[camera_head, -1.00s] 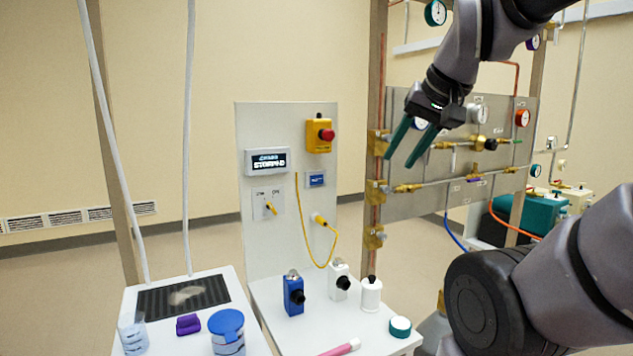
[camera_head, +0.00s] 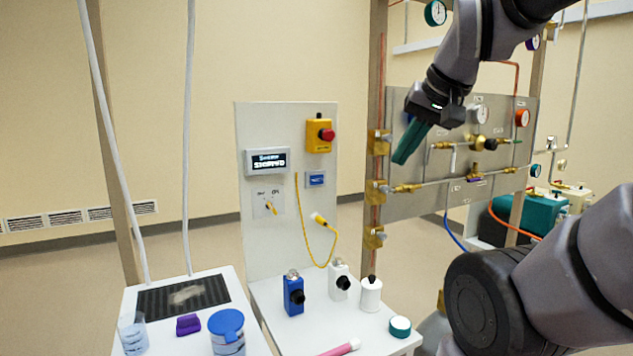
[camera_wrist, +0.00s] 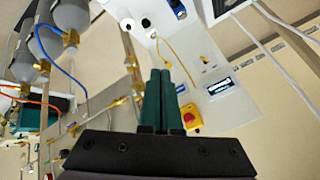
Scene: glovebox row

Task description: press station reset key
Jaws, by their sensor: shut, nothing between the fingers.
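The white upright panel (camera_head: 285,225) carries a small blue key or plate (camera_head: 316,179), its lettering too small to read. It also shows in the wrist view (camera_wrist: 181,88), to the right of the fingertips. Above it is a yellow box (camera_head: 319,137) with a red button (camera_head: 327,134). To the left is a lit display (camera_head: 268,161), above a plate with a yellow lever (camera_head: 271,207). My gripper (camera_head: 400,160) is shut and empty, with green fingers together. It hangs to the right of the panel in the head view, apart from the key. The fingers also show in the wrist view (camera_wrist: 161,72).
A yellow cable (camera_head: 300,220) loops down the panel front. Blue (camera_head: 293,294) and white (camera_head: 339,281) fittings stand on the white bench (camera_head: 285,340). A pipe board with gauges and brass valves (camera_head: 486,143) stands right, behind my gripper. A blue-lidded jar (camera_head: 226,322) stands left.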

